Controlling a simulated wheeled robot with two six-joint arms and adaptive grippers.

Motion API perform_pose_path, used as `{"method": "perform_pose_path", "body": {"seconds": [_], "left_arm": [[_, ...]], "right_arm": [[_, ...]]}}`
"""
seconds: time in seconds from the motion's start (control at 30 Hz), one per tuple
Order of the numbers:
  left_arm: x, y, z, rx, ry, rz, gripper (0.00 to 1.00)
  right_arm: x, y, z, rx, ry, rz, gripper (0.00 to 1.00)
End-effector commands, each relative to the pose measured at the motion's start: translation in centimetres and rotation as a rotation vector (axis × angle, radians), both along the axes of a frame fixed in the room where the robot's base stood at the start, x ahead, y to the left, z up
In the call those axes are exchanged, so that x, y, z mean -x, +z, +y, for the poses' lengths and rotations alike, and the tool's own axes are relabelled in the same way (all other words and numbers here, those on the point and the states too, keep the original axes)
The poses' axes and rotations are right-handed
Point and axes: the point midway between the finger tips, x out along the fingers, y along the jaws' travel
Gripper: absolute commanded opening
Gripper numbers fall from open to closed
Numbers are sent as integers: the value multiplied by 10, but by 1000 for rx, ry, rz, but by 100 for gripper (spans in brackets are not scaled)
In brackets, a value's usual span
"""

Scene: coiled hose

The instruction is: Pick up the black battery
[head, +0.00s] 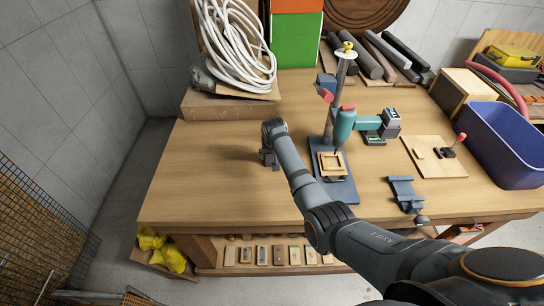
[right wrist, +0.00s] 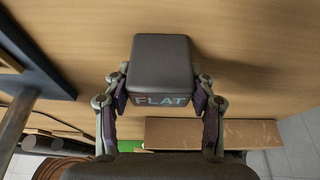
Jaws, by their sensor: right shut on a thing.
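The black battery (right wrist: 160,62) is a dark block with the word FLAT on its near face, seen close up in the right wrist view. My right gripper (right wrist: 161,90) is shut on it, one finger against each side. In the head view my right gripper (head: 268,157) is over the left-middle part of the wooden workbench (head: 210,180). There the battery is small and hard to tell from the dark fingers. Whether it touches the bench or is just above it, I cannot tell. My left gripper is not in view.
A drill stand (head: 340,188) with a teal drill (head: 346,124) stands right of my gripper. A coiled white hose (head: 235,45) is at the back left. A blue bin (head: 506,150) and a small vise (head: 404,192) are to the right. The bench's left front is clear.

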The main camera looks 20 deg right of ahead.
Motion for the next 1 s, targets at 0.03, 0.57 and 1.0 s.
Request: {"method": "perform_pose_path", "body": {"seconds": [0.03, 0.57, 1.0], "left_arm": [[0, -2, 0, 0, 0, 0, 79], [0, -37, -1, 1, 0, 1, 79], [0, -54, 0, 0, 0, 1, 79]], "right_arm": [[-1, 2, 0, 0, 0, -3, 12], [60, 93, -32, 3, -3, -4, 12], [124, 129, -62, 1, 1, -2, 12]]}}
